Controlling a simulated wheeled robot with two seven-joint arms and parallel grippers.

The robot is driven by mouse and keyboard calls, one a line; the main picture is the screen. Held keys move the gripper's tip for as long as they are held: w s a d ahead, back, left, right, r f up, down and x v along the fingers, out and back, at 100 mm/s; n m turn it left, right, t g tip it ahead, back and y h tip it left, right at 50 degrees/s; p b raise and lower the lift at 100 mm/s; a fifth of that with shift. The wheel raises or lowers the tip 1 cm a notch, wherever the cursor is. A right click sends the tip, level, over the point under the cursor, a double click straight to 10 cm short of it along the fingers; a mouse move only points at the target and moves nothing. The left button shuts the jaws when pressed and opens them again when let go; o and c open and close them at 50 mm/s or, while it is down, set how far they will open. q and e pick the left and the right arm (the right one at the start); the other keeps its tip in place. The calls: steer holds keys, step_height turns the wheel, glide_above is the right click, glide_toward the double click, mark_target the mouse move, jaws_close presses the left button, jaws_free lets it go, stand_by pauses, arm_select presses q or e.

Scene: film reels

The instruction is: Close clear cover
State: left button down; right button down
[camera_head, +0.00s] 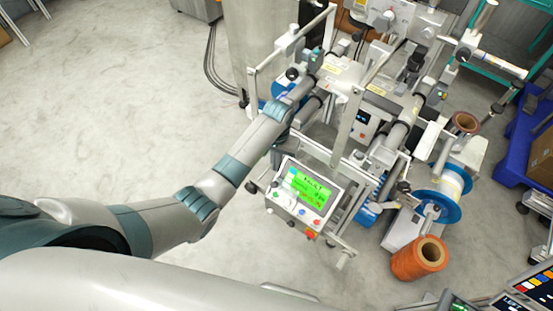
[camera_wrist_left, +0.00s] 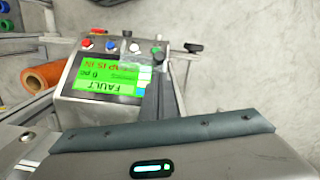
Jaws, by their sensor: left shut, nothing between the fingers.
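The clear cover (camera_wrist_left: 142,48) is a small see-through piece at the control panel's button row, in the left wrist view. Its outline is faint, so I cannot tell how far it is tilted. In the head view it is a pale patch (camera_head: 289,198) at the panel's lower left. The control panel (camera_head: 326,205) has a green screen (camera_wrist_left: 107,76) reading FAULT. My right gripper is out of view.
The reel machine's frame (camera_head: 345,125) rises behind the panel. An orange reel (camera_head: 405,265) and a blue-flanged reel (camera_head: 452,188) stand to the right. A blue cart (camera_head: 510,150) is at the far right. The floor (camera_head: 120,90) at left is clear.

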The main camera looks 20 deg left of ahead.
arm_select(q)
steer(key=shift+s+f, duration=0.2)
steer(key=shift+f, duration=3.05)
steer(key=s+f+p, duration=0.1)
steer(key=s+a+f, duration=0.1)
steer(key=s+f, duration=0.1)
steer(key=shift+s+a+f+p, duration=0.1)
steer(key=shift+s+f+p, duration=0.05)
steer(key=shift+p, duration=0.25)
steer(key=shift+s+a+f, duration=0.1)
steer(key=shift+s+f, duration=0.2)
steer(key=shift+f, duration=0.05)
steer(key=shift+r, duration=0.1)
step_height(320, 180, up, 10)
steer(key=p, duration=0.9)
steer(key=shift+w, duration=0.45)
